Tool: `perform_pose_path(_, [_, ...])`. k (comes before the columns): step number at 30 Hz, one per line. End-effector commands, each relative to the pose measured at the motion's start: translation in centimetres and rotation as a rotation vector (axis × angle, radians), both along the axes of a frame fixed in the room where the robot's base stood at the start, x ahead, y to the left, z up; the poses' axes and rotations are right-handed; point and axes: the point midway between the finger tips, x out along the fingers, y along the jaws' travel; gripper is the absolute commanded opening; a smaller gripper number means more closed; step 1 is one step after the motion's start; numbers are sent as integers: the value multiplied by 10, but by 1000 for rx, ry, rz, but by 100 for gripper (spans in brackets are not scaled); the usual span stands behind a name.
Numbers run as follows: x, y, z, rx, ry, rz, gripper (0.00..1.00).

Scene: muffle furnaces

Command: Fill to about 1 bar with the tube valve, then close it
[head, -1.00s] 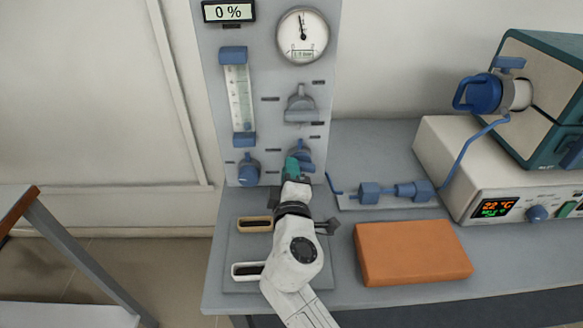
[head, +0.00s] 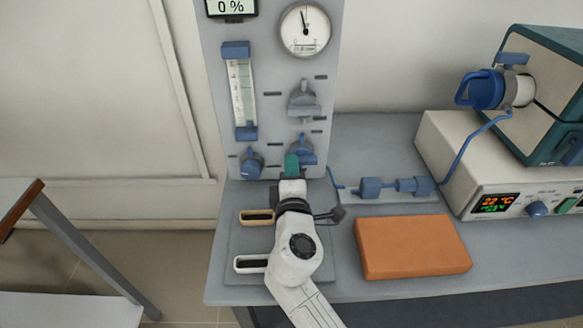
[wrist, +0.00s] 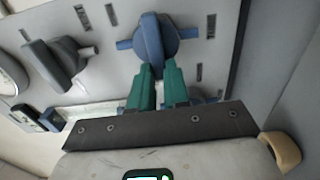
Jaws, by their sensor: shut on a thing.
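The lower right blue valve (head: 304,146) is on the grey upright panel, below a grey valve (head: 304,100). In the wrist view its blue handle (wrist: 153,35) runs roughly up and down the picture, its lower end between the green fingers of my gripper (wrist: 161,70). My gripper (head: 292,163) is shut on this handle, and its fingers hide part of it. The round pressure gauge (head: 306,28) is at the top of the panel. Its needle points nearly straight up; its scale is too small to read.
A flow tube (head: 242,90) and another blue knob (head: 251,162) are left of the valve. Blue inline fittings (head: 370,188) and an orange block (head: 412,246) lie on the bench to the right. The furnace (head: 535,100) stands beyond them. The display (head: 231,7) reads 0 %.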

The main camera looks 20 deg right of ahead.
Motion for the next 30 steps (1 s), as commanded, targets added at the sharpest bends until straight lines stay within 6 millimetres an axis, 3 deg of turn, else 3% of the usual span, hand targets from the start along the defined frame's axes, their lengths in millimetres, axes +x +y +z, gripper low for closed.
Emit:
perform_pose_path(2, [0, 2, -2, -2, 3, 4, 0])
perform_pose_path(3, [0, 2, -2, -2, 3, 4, 19])
perform_pose_path(10, [0, 1, -1, -1, 1, 2, 41])
perform_pose_path(20, [-5, 2, -1, 0, 1, 1, 42])
perform_pose_path(30, [-60, 20, -2, 0, 3, 3, 42])
